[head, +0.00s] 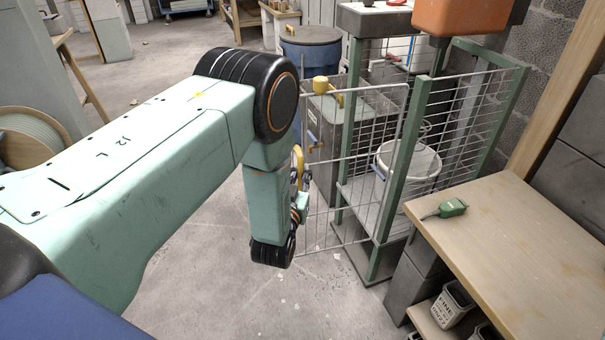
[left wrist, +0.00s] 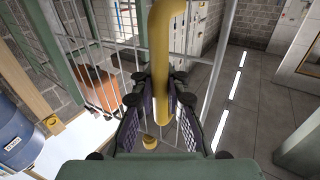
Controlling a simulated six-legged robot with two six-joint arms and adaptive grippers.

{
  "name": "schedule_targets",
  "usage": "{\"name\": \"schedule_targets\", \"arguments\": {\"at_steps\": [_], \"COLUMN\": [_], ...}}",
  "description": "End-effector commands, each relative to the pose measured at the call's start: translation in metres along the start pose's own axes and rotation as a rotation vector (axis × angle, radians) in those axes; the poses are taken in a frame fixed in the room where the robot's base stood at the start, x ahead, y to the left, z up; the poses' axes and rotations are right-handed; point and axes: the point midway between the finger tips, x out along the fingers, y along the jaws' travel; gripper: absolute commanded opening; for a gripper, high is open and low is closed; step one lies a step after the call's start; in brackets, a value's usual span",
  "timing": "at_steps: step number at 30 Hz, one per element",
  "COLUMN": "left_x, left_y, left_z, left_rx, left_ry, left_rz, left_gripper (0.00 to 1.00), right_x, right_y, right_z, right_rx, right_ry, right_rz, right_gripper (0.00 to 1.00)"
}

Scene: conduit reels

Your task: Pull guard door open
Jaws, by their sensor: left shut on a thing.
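The guard door (head: 345,205) is a pale wire-mesh panel beside the green-framed cage (head: 401,160). It stands out to the left at an angle to the cage. My left gripper (head: 299,180) is at the door's left edge, partly hidden behind my own wrist. A yellow handle (head: 298,160) shows there. In the left wrist view, the yellow handle (left wrist: 164,60) is a thick bent bar running down between the two dark finger pads of my left gripper (left wrist: 160,105), which is shut on it. My right gripper is not in view.
A white bucket (head: 405,172) stands inside the cage. A wooden workbench (head: 510,245) with a green tool (head: 446,209) is at the right. A grey cabinet (head: 328,125) and a blue drum (head: 312,48) stand behind the door. Floor in front is clear.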

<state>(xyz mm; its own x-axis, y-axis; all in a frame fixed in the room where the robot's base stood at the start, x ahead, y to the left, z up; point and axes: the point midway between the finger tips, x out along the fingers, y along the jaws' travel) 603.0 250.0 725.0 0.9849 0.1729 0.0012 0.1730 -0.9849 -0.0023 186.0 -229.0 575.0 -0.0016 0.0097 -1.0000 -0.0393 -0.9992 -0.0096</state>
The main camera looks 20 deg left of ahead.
Motion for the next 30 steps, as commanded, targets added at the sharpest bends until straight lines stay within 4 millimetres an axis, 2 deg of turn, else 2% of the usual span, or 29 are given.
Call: {"name": "schedule_targets", "arguments": {"at_steps": [1,3,4,13,23,26,30], "left_x": [-0.003,-0.004,-0.004,-0.004,-0.005,-0.014,-0.039], "left_y": [-0.007,-0.006,-0.006,-0.003,-0.001,0.000,0.000], "left_z": [0.004,0.004,0.004,0.003,0.002,0.002,0.003], "left_rx": [0.002,0.002,0.002,0.002,0.001,0.002,0.003], "left_ry": [-0.012,-0.013,-0.013,-0.008,-0.005,-0.006,-0.010], "left_rz": [-0.018,-0.018,-0.018,-0.011,-0.006,-0.006,-0.005], "left_gripper": [0.00,0.00,0.11,0.37,0.37,0.37,0.37], "right_x": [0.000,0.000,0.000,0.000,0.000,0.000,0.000], "right_y": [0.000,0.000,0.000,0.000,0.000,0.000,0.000], "right_z": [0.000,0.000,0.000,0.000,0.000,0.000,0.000], "right_rx": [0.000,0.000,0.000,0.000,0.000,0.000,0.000], "right_ry": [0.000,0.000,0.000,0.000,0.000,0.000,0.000], "right_rz": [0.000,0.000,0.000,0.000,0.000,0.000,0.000], "right_gripper": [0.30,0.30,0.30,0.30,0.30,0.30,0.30]}}
